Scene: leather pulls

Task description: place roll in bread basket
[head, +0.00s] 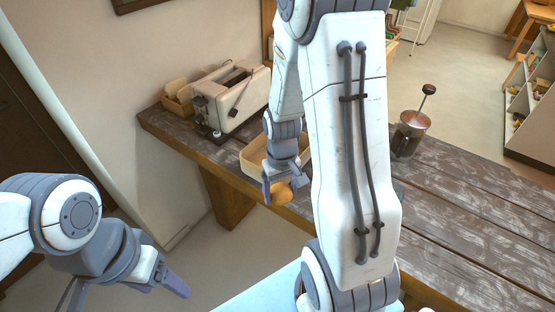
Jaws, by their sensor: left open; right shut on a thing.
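My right gripper (284,187) is shut on a round golden-brown roll (280,196). It holds the roll by the near edge of the table, in front of a light tan open container, which looks like the bread basket (250,161). The roll appears outside the basket, on the near side of its rim. My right wrist and arm hide much of the basket, so its inside is mostly not visible. My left gripper (172,282) is open and empty at the lower left, away from the table.
A white toaster (240,98) stands on the weathered wooden table (475,190), with a wooden box (175,104) behind it to the left. A French press (408,138) stands on the right. My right arm hides the table's middle. The right part of the tabletop is bare.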

